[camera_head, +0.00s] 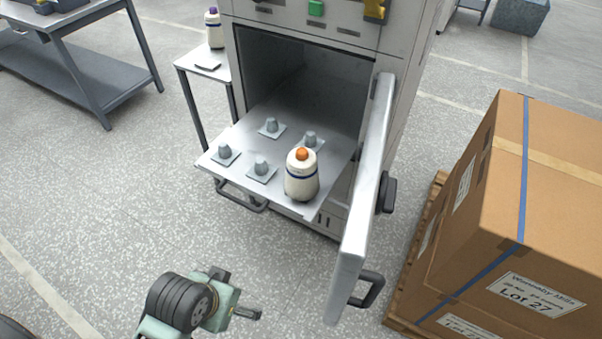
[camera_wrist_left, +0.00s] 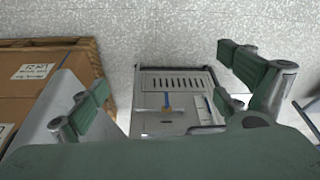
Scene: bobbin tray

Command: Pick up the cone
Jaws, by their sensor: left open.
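A white cone with a blue band and an orange top (camera_head: 302,175) stands upright at the front right corner of the metal tray (camera_head: 222,173). The tray sticks out of the open machine and carries several grey pegs on small square plates; four pegs show bare. A second white cone with a purple top (camera_head: 214,28) stands on a small side table. My left gripper (camera_head: 238,294) is open and empty, in front of and below the tray, apart from the cone. In the left wrist view, my open fingers (camera_wrist_left: 164,72) have no cone between them. My right gripper is out of view.
The machine's open door (camera_head: 362,190) stands just right of the tray. Cardboard boxes (camera_head: 510,210) on a wooden pallet stand further right. The small side table (camera_head: 183,66) is left of the machine. The floor before the tray is clear.

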